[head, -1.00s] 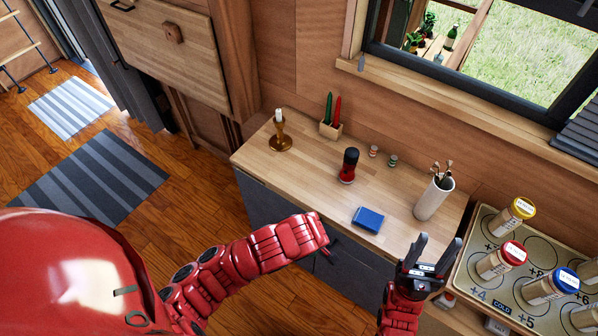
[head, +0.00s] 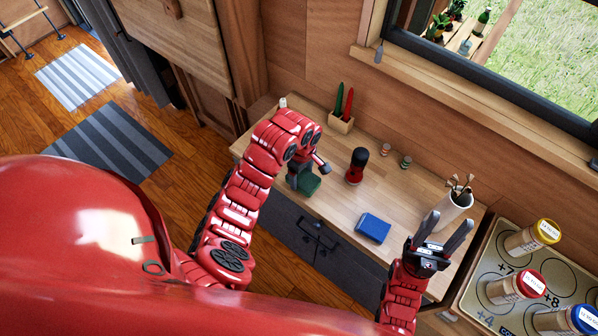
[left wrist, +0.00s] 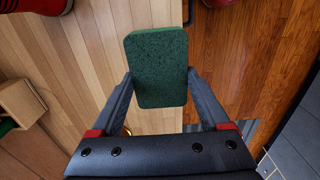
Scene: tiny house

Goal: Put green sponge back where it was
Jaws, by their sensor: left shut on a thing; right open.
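The green sponge (head: 305,184) is held in my left gripper (head: 297,176), over the front edge of the wooden counter (head: 342,215). In the left wrist view the sponge (left wrist: 156,66) sits between the two dark fingers, which press on its sides. The counter fills the left of that view and the wood floor the right. I cannot tell the exact gap between sponge and counter. A blue sponge-like block (head: 373,228) lies on the counter to the right. My right gripper (head: 440,238) is open and empty, near the counter's front right corner.
A red and black shaker (head: 357,166), two small jars (head: 385,149), a wooden holder with green and red candles (head: 341,122) and a white utensil cup (head: 452,211) stand on the counter. A tray of lidded jars (head: 483,290) is at right. The counter is bare around the blue block.

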